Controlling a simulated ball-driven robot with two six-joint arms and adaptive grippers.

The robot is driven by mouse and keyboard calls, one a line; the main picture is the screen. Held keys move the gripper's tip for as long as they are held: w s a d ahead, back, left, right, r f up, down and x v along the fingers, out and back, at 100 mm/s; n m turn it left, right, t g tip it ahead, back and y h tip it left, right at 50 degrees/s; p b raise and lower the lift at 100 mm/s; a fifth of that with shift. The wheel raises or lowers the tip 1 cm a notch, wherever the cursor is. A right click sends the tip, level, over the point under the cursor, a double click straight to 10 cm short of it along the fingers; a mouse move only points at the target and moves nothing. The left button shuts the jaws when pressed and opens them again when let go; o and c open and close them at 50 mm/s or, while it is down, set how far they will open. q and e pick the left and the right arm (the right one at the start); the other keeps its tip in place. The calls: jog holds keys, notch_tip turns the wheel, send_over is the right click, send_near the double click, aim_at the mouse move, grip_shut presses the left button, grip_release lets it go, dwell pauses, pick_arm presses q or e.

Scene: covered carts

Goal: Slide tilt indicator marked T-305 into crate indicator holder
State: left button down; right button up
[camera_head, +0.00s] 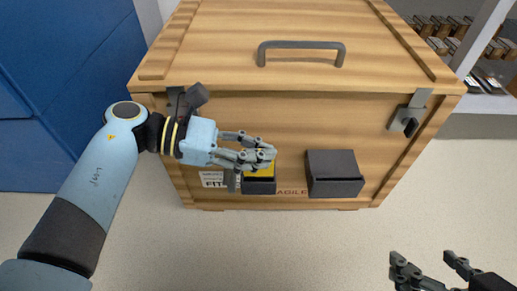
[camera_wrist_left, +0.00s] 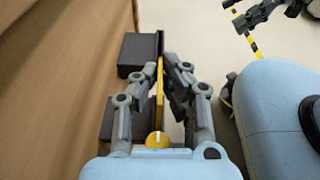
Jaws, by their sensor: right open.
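The tilt indicator (camera_head: 262,169) is a yellow plate on the crate's front. In the left wrist view it is a thin yellow strip (camera_wrist_left: 160,78) seen edge-on between my fingers. My left gripper (camera_head: 268,157) is shut on it, reaching in from the left. A dark holder (camera_head: 259,187) on the crate front is directly below the plate. My fingers hide part of the plate, and I cannot tell whether its lower edge is inside the holder. No T-305 mark is readable. My right gripper (camera_head: 425,267) is open and empty at the bottom right, away from the crate.
The wooden crate (camera_head: 220,50) has a lid handle (camera_head: 301,45) and a latch (camera_head: 408,117) on the right. A second dark box (camera_head: 334,173) is on its front, right of the holder. A blue wall (camera_head: 65,60) is left; shelves (camera_head: 455,35) are behind right. The front floor is clear.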

pick_arm(q)
jog(key=shift+f+b, duration=0.85)
jog(key=shift+f, duration=0.3)
dwell(0.4)
jog(key=shift+r, duration=0.15)
jog(key=shift+r+p, duration=0.65)
jog(key=shift+r, duration=0.1)
jog(key=shift+f+b, duration=0.65)
jog(key=shift+f, duration=0.2)
dwell(0.8)
jog(key=c, duration=1.4)
grip_release()
jog(key=v, duration=1.2)
